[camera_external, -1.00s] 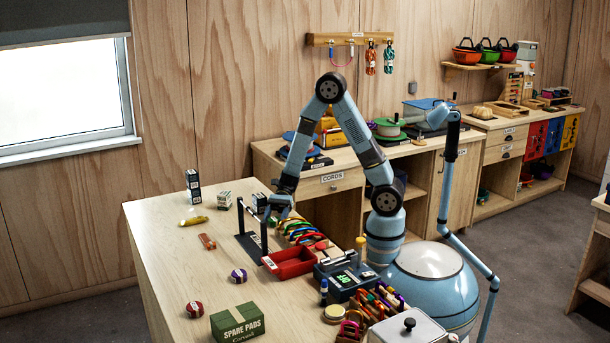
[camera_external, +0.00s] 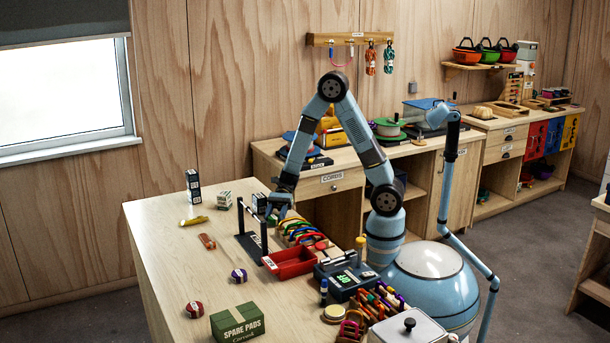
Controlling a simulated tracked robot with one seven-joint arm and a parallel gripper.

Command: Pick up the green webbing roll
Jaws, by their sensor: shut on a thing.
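My gripper (camera_external: 272,212) points down behind the small black rack near the far right of the wooden table. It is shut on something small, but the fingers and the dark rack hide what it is. I cannot make out a green webbing roll anywhere on the table top. A purple-and-white roll (camera_external: 239,275) and a red roll (camera_external: 194,310) lie on the near left part of the table, well away from my gripper.
The black rack (camera_external: 264,238) with its white bar stands just left of my gripper. A red tray (camera_external: 292,263), coloured slings (camera_external: 303,231) and a dark device (camera_external: 346,283) are close by on the right.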

